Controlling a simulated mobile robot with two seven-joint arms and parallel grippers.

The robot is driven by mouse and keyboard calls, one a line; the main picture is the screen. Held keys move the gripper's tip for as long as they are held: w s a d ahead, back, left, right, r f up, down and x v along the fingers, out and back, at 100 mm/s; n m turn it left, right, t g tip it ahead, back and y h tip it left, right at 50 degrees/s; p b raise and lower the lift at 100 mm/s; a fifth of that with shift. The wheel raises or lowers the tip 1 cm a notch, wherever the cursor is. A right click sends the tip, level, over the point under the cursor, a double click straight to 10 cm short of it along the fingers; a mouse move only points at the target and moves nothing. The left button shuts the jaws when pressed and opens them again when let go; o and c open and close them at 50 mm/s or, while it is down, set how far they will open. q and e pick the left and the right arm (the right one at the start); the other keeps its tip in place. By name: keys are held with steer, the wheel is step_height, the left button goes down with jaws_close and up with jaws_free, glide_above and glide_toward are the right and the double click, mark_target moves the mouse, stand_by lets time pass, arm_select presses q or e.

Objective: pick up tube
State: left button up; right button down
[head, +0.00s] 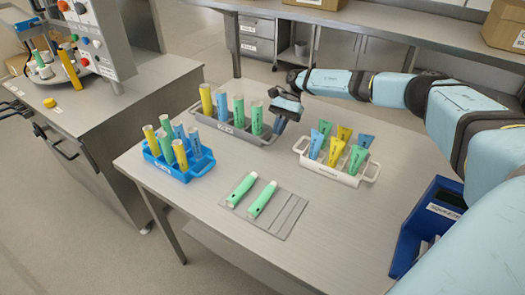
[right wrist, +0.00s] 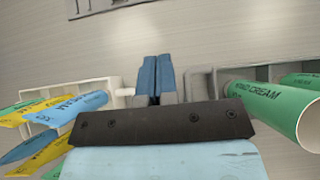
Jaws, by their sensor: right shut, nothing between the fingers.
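A grey rack (head: 250,135) at the back of the table holds upright yellow, blue and green open tubes. Its nearest green tube (head: 257,118) is just left of my right gripper (head: 279,126); a green tube (right wrist: 270,105) marked as hand cream also shows at the right of the right wrist view. The right gripper's blue fingertips (right wrist: 156,78) are together with nothing between them, by the rack's right end. A white rack (head: 345,177) holds flat-ended blue, yellow and green tubes. A blue rack (head: 170,172) holds several open tubes. Two green tubes (head: 252,195) lie on a grey mat (head: 283,222).
A blue bin (head: 424,215) stands at the table's right edge. A machine (head: 88,45) with buttons and tubes stands on a separate cabinet at the left. The table (head: 330,240) is clear at the front. Cardboard boxes sit on the back counter.

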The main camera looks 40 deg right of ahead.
mark_target(256, 175)
steer(key=p+x, duration=0.1)
steer(key=x, duration=0.4)
steer(key=p+x, duration=0.1)
steer(key=x, duration=0.4)
steer(key=shift+s+a+r, duration=0.1)
steer(key=shift+a+r, duration=0.1)
steer(key=shift+a, duration=0.05)
steer(key=shift+s+a+r+p, duration=0.1)
steer(key=shift+s+a+p, duration=0.1)
steer(key=shift+a+p, duration=0.3)
steer(key=shift+s+a+p, duration=0.25)
steer(key=shift+a+p, duration=0.1)
steer(key=shift+a, duration=0.25)
steer(key=shift+s+a, duration=0.25)
steer(key=shift+a, duration=0.4)
